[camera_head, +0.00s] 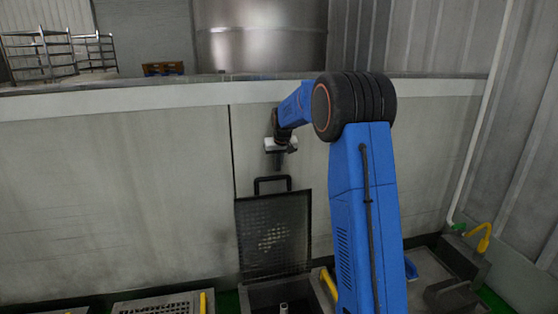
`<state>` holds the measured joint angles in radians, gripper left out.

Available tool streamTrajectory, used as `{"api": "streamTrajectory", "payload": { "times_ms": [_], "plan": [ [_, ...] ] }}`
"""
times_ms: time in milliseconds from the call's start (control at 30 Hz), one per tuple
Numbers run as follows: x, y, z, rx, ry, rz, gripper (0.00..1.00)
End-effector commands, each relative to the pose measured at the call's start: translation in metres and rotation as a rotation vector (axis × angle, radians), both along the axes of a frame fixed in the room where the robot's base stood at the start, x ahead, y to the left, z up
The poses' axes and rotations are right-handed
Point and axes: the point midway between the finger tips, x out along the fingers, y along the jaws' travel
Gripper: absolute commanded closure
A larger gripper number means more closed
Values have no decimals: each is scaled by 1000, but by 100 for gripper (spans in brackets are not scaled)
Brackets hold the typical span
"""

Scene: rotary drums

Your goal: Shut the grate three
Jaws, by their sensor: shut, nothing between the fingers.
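One grate (272,236) stands raised and open, leaning back toward the pale wall, with a dark handle (272,184) at its top edge. Below it is an open pit (262,298) with a short pipe end (283,308) inside. My gripper (278,165) is shut and empty. It points down just above the handle and looks apart from it; the depth between them is hard to judge. No number shows on the grate.
Another grate (160,308) lies flat at the lower left beside a yellow post (203,303). A yellow bar (328,282) is right of the pit. A yellow bent pipe (483,238) and a white pipe (475,145) stand at the right. The pale wall (110,190) is close behind.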

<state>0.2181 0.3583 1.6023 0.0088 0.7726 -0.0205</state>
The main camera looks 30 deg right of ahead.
Motion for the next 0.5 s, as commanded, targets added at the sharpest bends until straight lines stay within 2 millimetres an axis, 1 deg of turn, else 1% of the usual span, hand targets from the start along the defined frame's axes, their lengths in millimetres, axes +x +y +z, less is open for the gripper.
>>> {"api": "streamTrajectory", "payload": {
  "times_ms": [33, 100, 300, 500],
  "plan": [
    [2, 0, -7, 0, 2, 0, 100],
    [-7, 2, -5, 0, 0, 0, 100],
    [-27, 6, -6, 0, 0, 0, 100],
    [-37, 8, -7, 0, 0, 0, 100]
  ]
}}
